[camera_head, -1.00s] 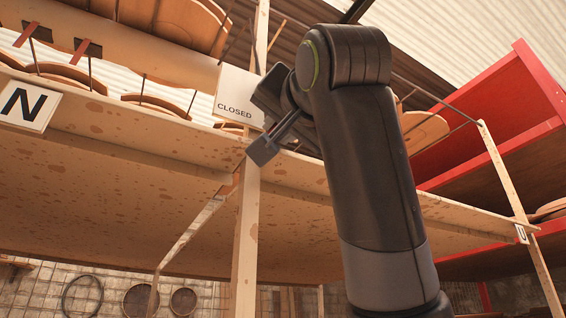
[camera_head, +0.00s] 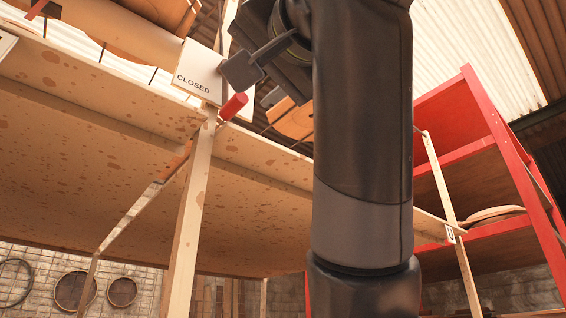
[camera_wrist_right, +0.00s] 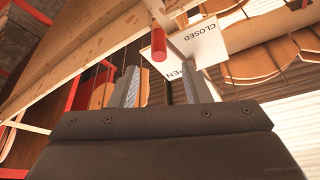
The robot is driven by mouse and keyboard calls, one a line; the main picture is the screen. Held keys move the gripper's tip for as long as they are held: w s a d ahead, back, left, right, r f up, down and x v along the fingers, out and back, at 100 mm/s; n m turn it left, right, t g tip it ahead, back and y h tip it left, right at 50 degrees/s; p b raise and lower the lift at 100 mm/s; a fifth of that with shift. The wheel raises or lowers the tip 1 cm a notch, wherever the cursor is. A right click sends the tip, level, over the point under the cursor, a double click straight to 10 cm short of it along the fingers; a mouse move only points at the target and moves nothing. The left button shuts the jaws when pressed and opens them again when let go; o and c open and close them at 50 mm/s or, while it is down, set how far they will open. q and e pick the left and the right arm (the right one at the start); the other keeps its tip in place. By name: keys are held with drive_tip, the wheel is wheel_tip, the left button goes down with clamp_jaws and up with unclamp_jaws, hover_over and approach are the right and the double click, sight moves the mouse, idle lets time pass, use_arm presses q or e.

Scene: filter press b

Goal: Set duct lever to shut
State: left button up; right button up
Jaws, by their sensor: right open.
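The duct lever shows as a red cylindrical handle (camera_head: 233,106) beside a wooden post at the shelf edge in the head view. It also hangs in the upper middle of the right wrist view (camera_wrist_right: 158,42). A white sign (camera_head: 196,80) reading CLOSED stands behind it; in the wrist view the sign (camera_wrist_right: 200,42) also shows part of the word OPEN, lower down. My right gripper (camera_wrist_right: 161,73) is open and empty, with the red handle beyond its fingertips and apart from them. In the head view, a right fingertip (camera_head: 242,70) appears just above the handle. My left gripper is out of view.
A stained wooden shelf (camera_head: 100,170) on posts runs across the left and middle. A red rack (camera_head: 455,110) with boards stands at right. My right arm hides much of the middle. Round frames hang on the back wall at lower left.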

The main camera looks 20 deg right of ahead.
drive_tip(key=b+v, duration=0.2)
drive_tip(key=v, duration=0.5)
drive_tip(key=shift+s, duration=0.4)
drive_tip(key=shift+f, duration=0.1)
